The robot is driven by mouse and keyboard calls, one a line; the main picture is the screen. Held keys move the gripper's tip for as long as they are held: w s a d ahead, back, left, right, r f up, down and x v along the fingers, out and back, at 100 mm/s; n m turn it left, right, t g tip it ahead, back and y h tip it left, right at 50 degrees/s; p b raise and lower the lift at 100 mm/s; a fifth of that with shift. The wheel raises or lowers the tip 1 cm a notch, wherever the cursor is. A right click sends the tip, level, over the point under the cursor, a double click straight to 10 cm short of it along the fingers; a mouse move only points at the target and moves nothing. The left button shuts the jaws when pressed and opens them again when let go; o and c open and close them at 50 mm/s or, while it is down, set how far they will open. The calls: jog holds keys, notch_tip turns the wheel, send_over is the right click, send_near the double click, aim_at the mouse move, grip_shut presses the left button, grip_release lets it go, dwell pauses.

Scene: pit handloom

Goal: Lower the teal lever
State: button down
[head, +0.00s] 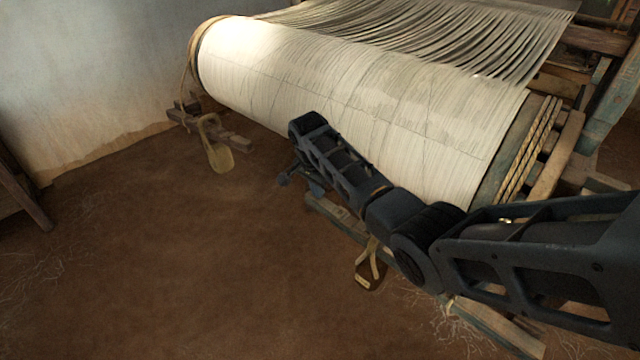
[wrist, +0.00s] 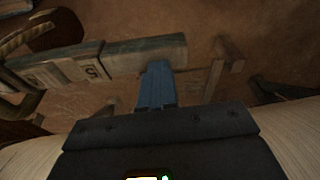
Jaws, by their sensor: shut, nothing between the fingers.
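A weathered wooden bar with faded grey-teal paint, apparently the teal lever (wrist: 145,51), runs across the upper left of the wrist view. A number 5 shows on it. In the head view its end (head: 335,212) shows low beside the cloth roll, and my arm hides part of its length. My gripper (wrist: 157,68) is shut and empty, its blue fingers pointing at the bar near its right end. The fingertips overlap the bar in the picture; I cannot tell whether they touch. In the head view my gripper (head: 316,187) is small and dark by that end.
The large white cloth roll (head: 300,80) lies close behind my arm. A hanging wooden weight (head: 218,152) is at left, and another tagged weight (head: 369,275) hangs below my arm. The earth floor (head: 180,270) at lower left is clear.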

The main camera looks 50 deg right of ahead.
aim_at(317, 203)
jog(key=x, duration=0.1)
jog(key=b+x, duration=0.1)
jog(key=x, duration=0.1)
jog(key=a+b+x, duration=0.1)
jog(key=shift+w+d+f, duration=0.1)
jog(key=shift+w+f, duration=0.05)
jog(key=shift+f, duration=0.35)
jog(key=shift+f+b, duration=0.35)
jog(key=shift+f, duration=0.1)
jog(key=shift+r, duration=0.1)
jog(key=r+p, duration=0.2)
jog(key=d+r+p, duration=0.1)
jog(key=r+p, duration=0.1)
jog(key=shift+w+r, duration=0.1)
jog(key=shift+r, duration=0.2)
jog(key=w+v, duration=0.1)
jog(key=v, duration=0.9)
jog(key=shift+w+a+r+p, duration=0.2)
jog(key=shift+w+r+p, duration=0.1)
jog(key=shift+w+p, duration=0.1)
